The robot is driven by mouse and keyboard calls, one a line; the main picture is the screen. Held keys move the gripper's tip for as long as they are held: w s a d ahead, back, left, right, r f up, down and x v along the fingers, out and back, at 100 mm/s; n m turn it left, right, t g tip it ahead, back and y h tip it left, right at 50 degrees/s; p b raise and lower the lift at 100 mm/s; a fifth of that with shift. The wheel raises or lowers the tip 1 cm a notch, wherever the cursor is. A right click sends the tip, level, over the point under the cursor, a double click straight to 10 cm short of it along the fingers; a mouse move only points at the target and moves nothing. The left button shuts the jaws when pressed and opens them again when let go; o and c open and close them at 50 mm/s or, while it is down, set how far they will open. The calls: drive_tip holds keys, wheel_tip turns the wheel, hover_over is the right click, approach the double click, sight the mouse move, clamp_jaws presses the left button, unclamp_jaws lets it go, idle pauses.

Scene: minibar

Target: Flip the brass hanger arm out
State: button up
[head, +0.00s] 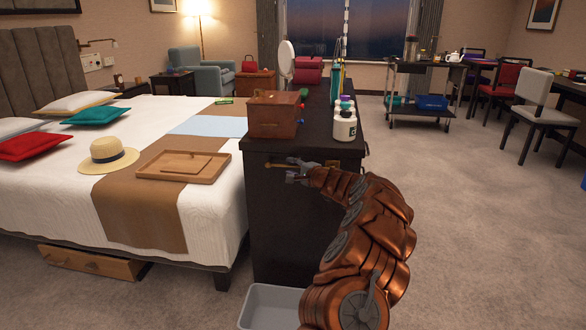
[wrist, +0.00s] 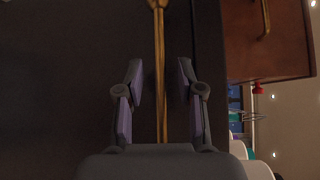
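The brass hanger arm (head: 282,164) lies along the near end face of the dark cabinet (head: 285,225), just below its top edge. In the wrist view the hanger arm (wrist: 160,60) is a long thin brass rod running up the picture, with a thicker joint at the top edge. My gripper (head: 291,171) is at the cabinet face, next to the rod. In the wrist view my gripper (wrist: 158,78) is open, with one finger on each side of the rod and gaps on both sides. The rod's lower end is hidden behind the gripper body.
A brown wooden box (head: 274,115) and white bottles (head: 345,121) stand on the cabinet top near this end. A grey bin (head: 270,306) is on the floor below. The bed (head: 210,215) is close on the left; open carpet (head: 480,240) lies to the right.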

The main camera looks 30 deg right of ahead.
clamp_jaws()
